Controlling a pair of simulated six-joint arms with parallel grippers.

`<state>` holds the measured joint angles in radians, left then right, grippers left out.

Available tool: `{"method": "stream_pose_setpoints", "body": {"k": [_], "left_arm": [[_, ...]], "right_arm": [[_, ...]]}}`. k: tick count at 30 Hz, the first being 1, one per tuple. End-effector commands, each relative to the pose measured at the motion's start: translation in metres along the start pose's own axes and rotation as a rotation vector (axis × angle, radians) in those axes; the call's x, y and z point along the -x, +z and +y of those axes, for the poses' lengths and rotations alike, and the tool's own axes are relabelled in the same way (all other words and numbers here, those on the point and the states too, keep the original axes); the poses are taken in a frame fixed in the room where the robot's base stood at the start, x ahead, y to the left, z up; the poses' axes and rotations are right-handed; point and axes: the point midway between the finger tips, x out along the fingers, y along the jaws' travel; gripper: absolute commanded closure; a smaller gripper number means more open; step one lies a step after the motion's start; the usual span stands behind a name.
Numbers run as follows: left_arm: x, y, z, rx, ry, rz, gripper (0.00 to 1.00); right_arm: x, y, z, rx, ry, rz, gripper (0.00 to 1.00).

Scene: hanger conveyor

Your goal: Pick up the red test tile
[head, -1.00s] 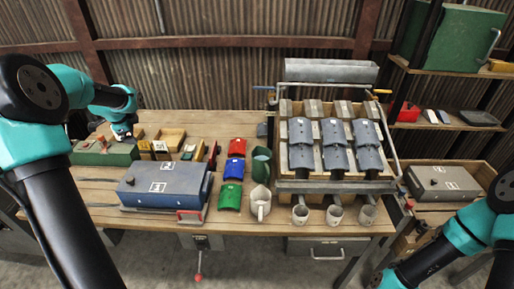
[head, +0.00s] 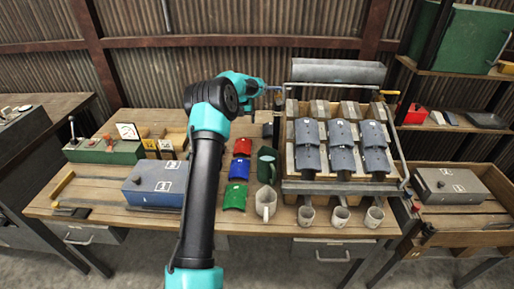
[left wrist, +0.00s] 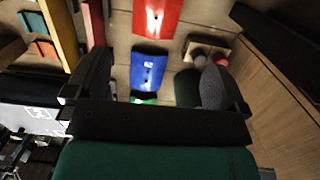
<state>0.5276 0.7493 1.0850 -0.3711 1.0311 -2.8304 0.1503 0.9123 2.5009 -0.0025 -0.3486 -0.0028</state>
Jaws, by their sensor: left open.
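The red tile (head: 243,147) lies on the wooden table, at the back of a column with the blue tile (head: 237,168) and the green tile (head: 234,196) in front of it. My left gripper (head: 272,128) hangs above the table, behind and right of the red tile. It is open and empty. In the left wrist view the red tile (left wrist: 157,17) is at the top edge, partly cut off, beyond the jaws. The blue tile (left wrist: 149,70) shows between the open fingers, apart from them. My right gripper is out of view.
A dark green jug (head: 267,165) and a white jug (head: 266,203) stand right of the tiles. The rack with grey parts (head: 340,145) is farther right, with several cups in front. A blue-grey box (head: 152,184) sits at the left, partly behind my left arm.

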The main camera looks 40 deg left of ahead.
Motion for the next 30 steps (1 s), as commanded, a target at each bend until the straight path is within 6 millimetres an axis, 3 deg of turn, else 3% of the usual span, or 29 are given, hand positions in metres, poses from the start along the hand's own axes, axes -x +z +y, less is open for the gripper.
{"method": "stream_pose_setpoints", "body": {"k": [10,14,30], "left_arm": [[-0.002,0.0,0.0,-0.004,0.001,0.001,0.0],[-0.012,-0.001,0.0,-0.004,0.001,0.003,0.0],[-0.1,-0.001,0.001,-0.001,0.0,0.002,0.0]], "right_arm": [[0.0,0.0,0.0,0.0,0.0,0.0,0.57],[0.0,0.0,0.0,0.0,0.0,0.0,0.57],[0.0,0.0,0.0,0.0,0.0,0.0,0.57]]}}
